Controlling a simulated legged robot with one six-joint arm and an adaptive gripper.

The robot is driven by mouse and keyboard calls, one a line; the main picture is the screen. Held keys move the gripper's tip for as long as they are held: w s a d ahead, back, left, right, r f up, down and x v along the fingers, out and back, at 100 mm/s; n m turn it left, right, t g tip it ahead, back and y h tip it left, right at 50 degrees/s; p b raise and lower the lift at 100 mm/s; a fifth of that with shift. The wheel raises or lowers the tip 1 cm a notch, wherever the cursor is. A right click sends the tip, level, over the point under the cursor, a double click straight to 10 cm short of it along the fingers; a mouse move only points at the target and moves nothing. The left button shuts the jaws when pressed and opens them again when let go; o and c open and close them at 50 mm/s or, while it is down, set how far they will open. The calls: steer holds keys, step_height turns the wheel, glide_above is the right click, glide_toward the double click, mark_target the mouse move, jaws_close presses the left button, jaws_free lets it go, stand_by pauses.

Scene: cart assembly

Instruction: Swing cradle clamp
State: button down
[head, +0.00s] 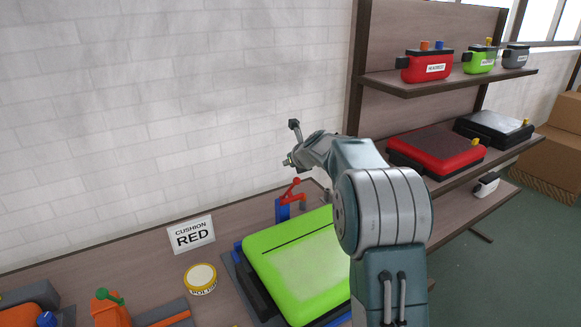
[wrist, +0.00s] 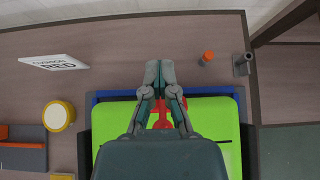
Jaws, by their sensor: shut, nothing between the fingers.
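The cradle clamp, a red lever (head: 290,190) on a blue post (head: 283,210), stands at the back edge of the cradle in the head view. In the wrist view, part of the red clamp (wrist: 160,118) shows between and below my fingers. My gripper (wrist: 159,74) is shut and empty, with its fingertips together over or just past the clamp; I cannot tell whether it touches it. A bright green case (head: 295,262) lies flat in the blue and dark cradle (head: 238,272); the green case also shows in the wrist view (wrist: 110,122). My gripper and arm hide parts of both.
A "CUSHION RED" sign (head: 192,235) and a yellow-rimmed polish tin (head: 201,278) stand left of the cradle. An orange-topped peg (wrist: 207,57) and a grey post (wrist: 242,64) are at right. Shelves (head: 440,88) with cases stand at the far right.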

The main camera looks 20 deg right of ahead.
steer(key=shift+w+a+r, duration=0.15)
steer(key=shift+w+r, duration=0.2)
steer(key=shift+w, duration=0.25)
steer(key=shift+w+a+r, duration=0.1)
steer(key=shift+w+r, duration=0.2)
steer(key=shift+w, duration=0.3)
steer(key=c, duration=0.9)
jaws_free()
steer(key=shift+o, duration=0.2)
steer(key=v, duration=1.2)
